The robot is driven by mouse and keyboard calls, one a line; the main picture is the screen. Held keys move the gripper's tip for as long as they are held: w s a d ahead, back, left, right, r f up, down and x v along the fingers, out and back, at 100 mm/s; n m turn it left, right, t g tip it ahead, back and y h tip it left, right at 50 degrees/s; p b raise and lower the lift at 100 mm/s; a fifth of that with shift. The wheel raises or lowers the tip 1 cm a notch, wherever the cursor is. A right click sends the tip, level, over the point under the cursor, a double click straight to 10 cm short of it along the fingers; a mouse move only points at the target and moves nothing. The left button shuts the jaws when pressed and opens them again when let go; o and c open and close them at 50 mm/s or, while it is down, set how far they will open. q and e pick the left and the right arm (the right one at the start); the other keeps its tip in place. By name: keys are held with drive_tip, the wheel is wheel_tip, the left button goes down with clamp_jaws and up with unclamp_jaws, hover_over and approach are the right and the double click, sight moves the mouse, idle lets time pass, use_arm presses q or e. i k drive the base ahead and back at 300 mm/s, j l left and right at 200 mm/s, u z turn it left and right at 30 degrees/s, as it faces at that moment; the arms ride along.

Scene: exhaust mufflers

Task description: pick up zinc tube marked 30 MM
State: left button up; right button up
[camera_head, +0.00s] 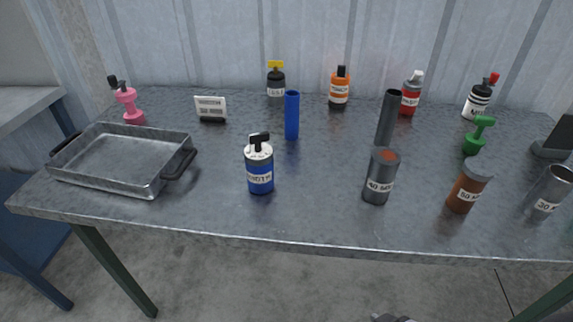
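A shiny, bare-metal, open-topped tube (549,192) stands near the right end of the table. Its label starts with a number that looks like 20 or 30; the rest is too small to read surely. A dark grey cylinder with a reddish top (380,177) has a label that looks like 40. A rust-brown cylinder (467,186) has a label that looks like 50. A small grey part at the bottom edge, right of the middle, seems to be my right gripper (392,318), below the table front; its fingers are not clear. My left gripper is not in view.
The grey table (320,215) holds a metal tray (120,160) at left, a blue-and-white bottle (260,168), a blue tube (292,115), a dark tube (388,118) and a green-handled item (478,134). Several bottles line the back. The front middle strip is clear.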

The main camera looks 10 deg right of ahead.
sight(554, 184)
drive_tip(key=z, duration=1.9)
